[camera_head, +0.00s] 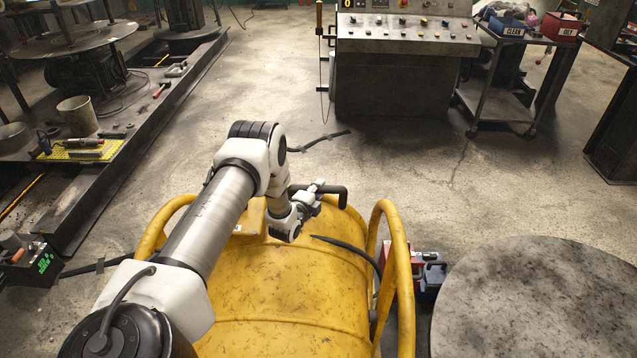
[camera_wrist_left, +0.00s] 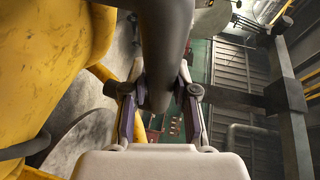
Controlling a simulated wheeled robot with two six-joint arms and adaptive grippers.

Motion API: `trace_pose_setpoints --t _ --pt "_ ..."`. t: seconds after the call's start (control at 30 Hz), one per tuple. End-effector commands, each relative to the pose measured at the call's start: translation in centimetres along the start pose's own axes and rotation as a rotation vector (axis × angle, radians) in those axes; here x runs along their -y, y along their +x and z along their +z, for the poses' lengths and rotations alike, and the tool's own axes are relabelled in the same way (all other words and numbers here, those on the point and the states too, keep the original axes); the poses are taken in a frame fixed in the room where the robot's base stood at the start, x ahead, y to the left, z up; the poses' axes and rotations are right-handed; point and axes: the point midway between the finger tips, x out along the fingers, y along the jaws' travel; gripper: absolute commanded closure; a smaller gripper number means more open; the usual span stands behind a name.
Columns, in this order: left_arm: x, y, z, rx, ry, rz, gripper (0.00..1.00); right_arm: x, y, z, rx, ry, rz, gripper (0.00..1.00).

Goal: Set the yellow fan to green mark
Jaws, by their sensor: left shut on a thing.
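The yellow fan (camera_head: 270,290) is a large rounded drum in a tubular yellow frame, at the bottom middle of the head view. Its yellow body also fills the left of the left wrist view (camera_wrist_left: 45,55). A black bent handle (camera_head: 342,193) stands out at its far end. My left gripper (camera_head: 318,188) is shut on this handle, and the dark bar (camera_wrist_left: 167,40) runs between its fingers in the left wrist view. My arm hides part of the drum's left side. I cannot make out a green mark on the floor. My right gripper is not in view.
A round speckled table (camera_head: 540,300) stands right of the fan, with a red and blue item (camera_head: 430,275) between. A control console (camera_head: 400,75) and a tool cart (camera_head: 515,75) stand at the back. A low platform (camera_head: 95,160) runs along the left. Open concrete floor lies beyond the fan.

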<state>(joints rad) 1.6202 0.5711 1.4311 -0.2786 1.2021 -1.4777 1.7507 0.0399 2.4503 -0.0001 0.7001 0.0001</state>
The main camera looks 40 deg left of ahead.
Motion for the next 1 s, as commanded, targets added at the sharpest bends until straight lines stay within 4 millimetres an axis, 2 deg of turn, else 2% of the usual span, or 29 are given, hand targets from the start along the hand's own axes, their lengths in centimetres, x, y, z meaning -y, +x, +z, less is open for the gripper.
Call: trace_pose_setpoints --t 0.07,0.37,0.4,0.47,0.8,0.87,1.0 --pt "0.6 -0.5 -0.2 -0.001 0.0 0.002 1.0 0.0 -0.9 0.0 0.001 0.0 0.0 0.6" --pt "0.5 -0.5 -0.2 0.001 0.0 -0.003 1.0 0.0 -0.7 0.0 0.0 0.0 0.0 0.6" --pt "0.5 -0.5 -0.2 0.001 0.0 -0.003 0.65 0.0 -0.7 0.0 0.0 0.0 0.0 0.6" --pt "0.5 -0.5 -0.2 0.001 0.0 -0.003 0.46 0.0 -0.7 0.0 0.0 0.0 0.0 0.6" --pt "0.5 -0.8 -0.2 0.001 0.0 -0.002 0.46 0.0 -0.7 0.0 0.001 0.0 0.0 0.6" --pt "0.4 -1.3 -0.2 0.001 -0.001 -0.001 0.46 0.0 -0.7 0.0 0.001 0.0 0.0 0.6" --pt "0.4 -4.0 -0.1 0.004 -0.004 0.0 0.46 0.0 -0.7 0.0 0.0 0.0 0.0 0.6"
